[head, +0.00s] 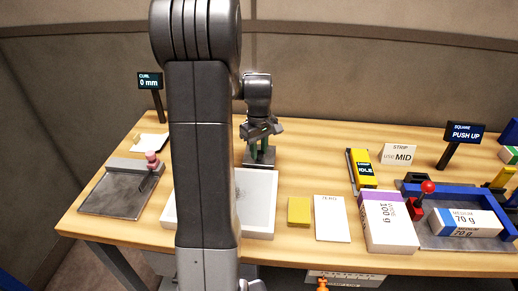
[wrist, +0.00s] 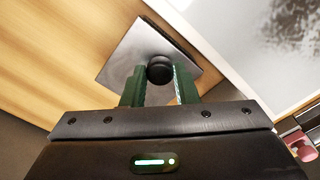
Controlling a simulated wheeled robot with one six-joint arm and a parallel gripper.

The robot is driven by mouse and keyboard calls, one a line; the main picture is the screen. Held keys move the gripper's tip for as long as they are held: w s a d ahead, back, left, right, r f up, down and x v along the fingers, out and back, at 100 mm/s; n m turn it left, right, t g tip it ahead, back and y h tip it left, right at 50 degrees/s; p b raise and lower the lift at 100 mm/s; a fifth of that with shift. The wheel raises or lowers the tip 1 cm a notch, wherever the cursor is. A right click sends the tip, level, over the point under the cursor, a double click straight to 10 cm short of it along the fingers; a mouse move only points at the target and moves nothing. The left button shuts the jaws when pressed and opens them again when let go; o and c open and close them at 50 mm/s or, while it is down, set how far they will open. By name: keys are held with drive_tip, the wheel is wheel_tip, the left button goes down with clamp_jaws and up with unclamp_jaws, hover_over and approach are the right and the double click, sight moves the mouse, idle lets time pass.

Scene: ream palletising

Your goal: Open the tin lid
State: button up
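The tin lid (wrist: 125,52) is a flat grey square plate with a round black knob (wrist: 159,68) at its middle. My gripper (wrist: 160,76) has two green fingers, one on each side of the knob, and they appear to touch it. In the head view my gripper (head: 262,150) points down over the small grey tin (head: 259,162) at the back of the table, behind the white tray. Whether the lid is raised off the tin cannot be told. The tin's walls are mostly hidden in the wrist view.
A white tray (head: 257,203) stands just in front of the tin, partly behind my arm. A yellow pad (head: 299,211), a white card (head: 331,218) and a ream (head: 389,221) lie to the right. A grey plate with a pink knob (head: 152,158) is at left.

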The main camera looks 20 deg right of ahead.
clamp_jaws()
drive_tip(key=shift+r, duration=0.15)
